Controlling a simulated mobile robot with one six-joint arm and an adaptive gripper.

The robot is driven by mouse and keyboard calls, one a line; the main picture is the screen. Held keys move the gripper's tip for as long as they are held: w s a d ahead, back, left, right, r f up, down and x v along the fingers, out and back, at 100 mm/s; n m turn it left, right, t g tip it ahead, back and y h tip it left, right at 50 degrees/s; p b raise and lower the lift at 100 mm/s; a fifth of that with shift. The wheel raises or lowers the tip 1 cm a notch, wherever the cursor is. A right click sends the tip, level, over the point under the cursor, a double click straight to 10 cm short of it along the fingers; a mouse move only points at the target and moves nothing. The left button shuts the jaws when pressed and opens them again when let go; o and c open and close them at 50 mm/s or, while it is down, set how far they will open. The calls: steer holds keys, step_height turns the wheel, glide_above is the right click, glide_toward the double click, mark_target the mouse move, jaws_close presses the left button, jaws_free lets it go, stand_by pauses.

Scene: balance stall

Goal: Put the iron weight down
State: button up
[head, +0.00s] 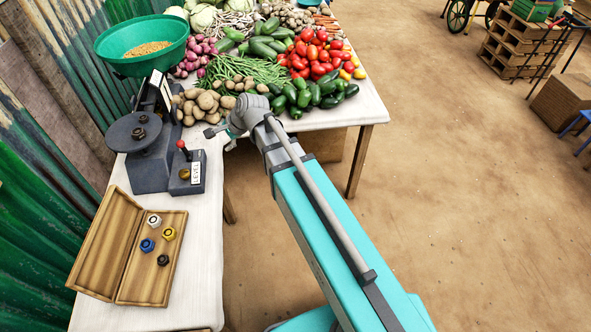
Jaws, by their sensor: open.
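My gripper (213,132) is open at the end of my arm, small in view, over the table's edge right of the balance. I see nothing held in it. A dark weight (163,260) sits in the open wooden box (146,290), beside white, yellow and blue ones. A small dark piece (138,133) rests on the round dark plate (128,146) of the balance (150,175); I cannot tell which of the dark pieces is the iron weight. My gripper is apart from both.
A green bowl (122,68) of grain tops the balance. A red-knobbed lever (181,145) stands on a labelled block in front. Potatoes (200,104), beans and other vegetables crowd the far table. The white tabletop (205,240) right of the box is clear.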

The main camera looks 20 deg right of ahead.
steer(key=s+d+f+n+g+h, duration=0.2)
steer(key=s+d+n, duration=0.4)
steer(key=d, duration=0.3)
steer(key=s+d+f+n+g+h, duration=0.1)
steer(key=s+d+n+h, duration=0.3)
steer(key=s+d, duration=0.5)
steer(key=shift+d+f+n+g, duration=0.2)
steer(key=shift+f+n+g, duration=0.3)
steer(key=shift+n, duration=0.6)
steer(key=shift+r, duration=0.2)
steer(key=shift+r, duration=0.1)
stand_by(0.9)
steer(key=shift+c, duration=1.2)
